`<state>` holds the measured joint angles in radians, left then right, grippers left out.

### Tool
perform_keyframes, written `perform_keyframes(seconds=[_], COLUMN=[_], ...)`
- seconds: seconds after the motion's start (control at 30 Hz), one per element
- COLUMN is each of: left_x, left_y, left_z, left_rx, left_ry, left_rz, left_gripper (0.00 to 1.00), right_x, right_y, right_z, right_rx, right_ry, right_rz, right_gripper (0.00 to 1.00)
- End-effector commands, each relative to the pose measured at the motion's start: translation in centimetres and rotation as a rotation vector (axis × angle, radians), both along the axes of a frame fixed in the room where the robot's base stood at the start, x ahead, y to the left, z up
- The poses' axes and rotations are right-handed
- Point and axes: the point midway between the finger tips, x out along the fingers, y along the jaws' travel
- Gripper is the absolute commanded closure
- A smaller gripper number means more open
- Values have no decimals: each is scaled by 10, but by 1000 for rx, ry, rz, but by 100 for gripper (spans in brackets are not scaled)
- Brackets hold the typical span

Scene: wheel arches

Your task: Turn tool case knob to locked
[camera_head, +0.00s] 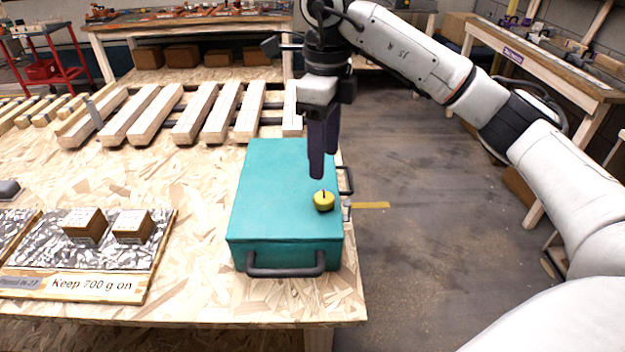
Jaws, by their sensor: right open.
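The teal tool case (275,190) lies on the chipboard table near its right edge, with a dark handle on its front side. The yellow knob (323,201) sits on top of the case near its right edge, with a dark mark on it. Its locked or unlocked state cannot be read. My right gripper (323,165) points down just above and behind the knob. Its dark fingers overlap in this view, and nothing shows between them. The fingertips appear apart from the knob. My left gripper is not in view.
Wooden slats (160,112) lie across the back of the table. At the left, a board (75,290) labelled "Keep 700 g on" carries small wooden blocks (132,227). Beyond the table's right edge is open floor (420,190). Another workbench (540,65) stands at the far right.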

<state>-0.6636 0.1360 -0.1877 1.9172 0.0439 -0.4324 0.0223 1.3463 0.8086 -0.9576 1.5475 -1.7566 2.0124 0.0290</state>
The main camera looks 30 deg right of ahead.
Motion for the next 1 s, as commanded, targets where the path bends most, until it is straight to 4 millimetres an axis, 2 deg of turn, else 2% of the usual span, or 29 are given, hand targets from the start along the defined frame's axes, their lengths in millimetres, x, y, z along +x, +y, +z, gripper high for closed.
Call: perform_keyframes(seconds=[0.1,0.2,0.5,0.67,0.9,1.0], left_x=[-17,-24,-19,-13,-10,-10], left_y=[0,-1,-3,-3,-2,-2], left_z=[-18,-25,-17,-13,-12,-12], left_rx=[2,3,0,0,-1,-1], left_ry=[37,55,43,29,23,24], left_rz=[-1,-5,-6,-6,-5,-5], left_gripper=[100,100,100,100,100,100], right_x=[-1,-1,-1,-1,0,0], right_y=[1,2,1,1,1,1], right_z=[-25,-44,-85,-93,-93,-93], right_rx=[2,4,3,3,3,4], right_ry=[5,5,2,1,1,0], right_rz=[3,3,2,3,3,3], right_gripper=[49,49,49,49,49,66])
